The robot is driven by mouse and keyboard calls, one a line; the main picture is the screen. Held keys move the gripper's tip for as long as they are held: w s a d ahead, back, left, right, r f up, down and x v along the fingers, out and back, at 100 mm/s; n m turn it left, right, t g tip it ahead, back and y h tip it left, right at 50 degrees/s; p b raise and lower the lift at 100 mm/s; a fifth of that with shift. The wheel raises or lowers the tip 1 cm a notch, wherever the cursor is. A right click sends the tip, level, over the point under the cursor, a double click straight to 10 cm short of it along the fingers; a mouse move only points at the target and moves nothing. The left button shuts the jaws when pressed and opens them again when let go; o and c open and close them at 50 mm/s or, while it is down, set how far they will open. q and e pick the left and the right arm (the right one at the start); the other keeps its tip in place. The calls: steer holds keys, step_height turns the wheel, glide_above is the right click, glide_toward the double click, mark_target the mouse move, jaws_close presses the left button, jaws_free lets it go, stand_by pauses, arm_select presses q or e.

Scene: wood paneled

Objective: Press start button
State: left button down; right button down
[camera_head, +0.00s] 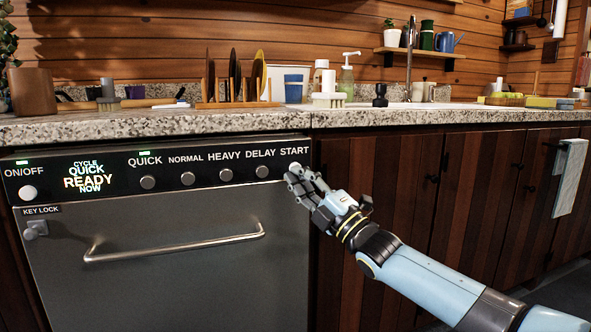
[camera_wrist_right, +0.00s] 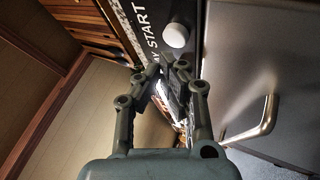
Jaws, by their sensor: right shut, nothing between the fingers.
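The dishwasher (camera_head: 170,285) has a dark control panel along its top with lit words reading "CYCLE QUICK READY NOW". The start button (camera_head: 295,167) is a round, pale knob under the word START, at the panel's right end. It also shows in the right wrist view (camera_wrist_right: 176,35), just ahead of the fingers. My right gripper (camera_head: 297,180) is shut and empty, with its fingertips just below the start button; whether they touch it I cannot tell. The right gripper also shows in the wrist view (camera_wrist_right: 166,65). My left gripper is not in view.
Other round buttons, such as the delay button (camera_head: 262,171), sit in a row to the left. The door handle (camera_head: 175,246) sticks out below. A granite counter (camera_head: 400,117) with a plate rack (camera_head: 235,104) overhangs the panel. Wooden cabinets (camera_head: 480,190) stand to the right.

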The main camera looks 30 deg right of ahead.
steer(key=shift+w, duration=0.15)
steer(key=shift+w+d, duration=0.1)
steer(key=shift+w, duration=0.2)
stand_by(0.3)
